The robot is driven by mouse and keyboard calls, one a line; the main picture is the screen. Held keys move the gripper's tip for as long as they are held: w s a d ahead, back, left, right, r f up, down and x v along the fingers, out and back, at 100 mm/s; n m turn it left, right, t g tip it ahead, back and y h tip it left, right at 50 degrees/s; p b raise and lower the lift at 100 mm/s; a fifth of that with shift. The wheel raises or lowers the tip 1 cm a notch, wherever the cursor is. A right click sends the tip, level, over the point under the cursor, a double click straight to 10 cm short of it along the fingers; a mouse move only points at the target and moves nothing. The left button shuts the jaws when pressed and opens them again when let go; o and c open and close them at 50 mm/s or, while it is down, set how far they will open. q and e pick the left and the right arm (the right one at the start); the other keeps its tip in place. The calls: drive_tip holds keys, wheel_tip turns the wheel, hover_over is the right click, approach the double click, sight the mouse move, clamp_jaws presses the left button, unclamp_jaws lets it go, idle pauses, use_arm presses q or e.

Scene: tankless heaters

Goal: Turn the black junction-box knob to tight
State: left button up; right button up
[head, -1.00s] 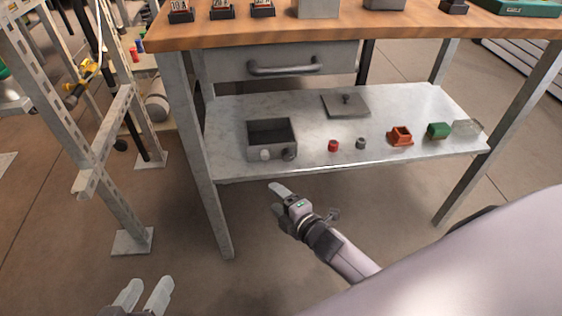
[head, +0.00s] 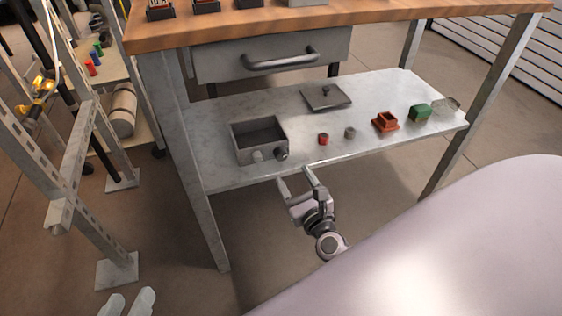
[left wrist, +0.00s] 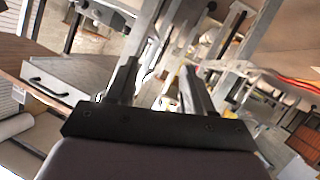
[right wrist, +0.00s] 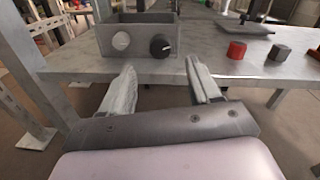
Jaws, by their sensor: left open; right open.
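The grey open-topped junction box (head: 244,146) sits on the lower shelf at the left. Its front face carries a pale round knob (head: 258,156) on the left and the black knob (head: 281,153) on the right. In the right wrist view the black knob (right wrist: 160,46) shows a white mark on its face. My right gripper (head: 296,188) is open and empty, in front of the shelf edge and below the box; in the right wrist view its fingers (right wrist: 163,80) point toward the box, apart from it. My left gripper (head: 140,302) is open and empty at the bottom of the head view.
The shelf (head: 330,160) also holds a grey lid (head: 326,96), a red cap (head: 323,139), a grey cap (head: 350,132), an orange part (head: 385,122) and a green block (head: 419,112). A drawer (head: 270,60) hangs above. Table legs stand at both sides.

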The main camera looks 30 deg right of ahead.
sight(282, 157)
use_arm(q)
drive_tip(key=shift+w+d+h+b, duration=0.1)
drive_tip(key=shift+d+h+b, duration=0.2)
drive_tip(key=shift+d+b, duration=0.25)
use_arm(e)
drive_tip(key=shift+w+d, duration=0.2)
drive_tip(key=shift+w, duration=0.9)
drive_tip(key=shift+w+d, duration=0.2)
drive_tip(key=shift+w, duration=0.95)
drive_tip(key=shift+w+d, duration=0.2)
drive_tip(key=shift+w, duration=0.9)
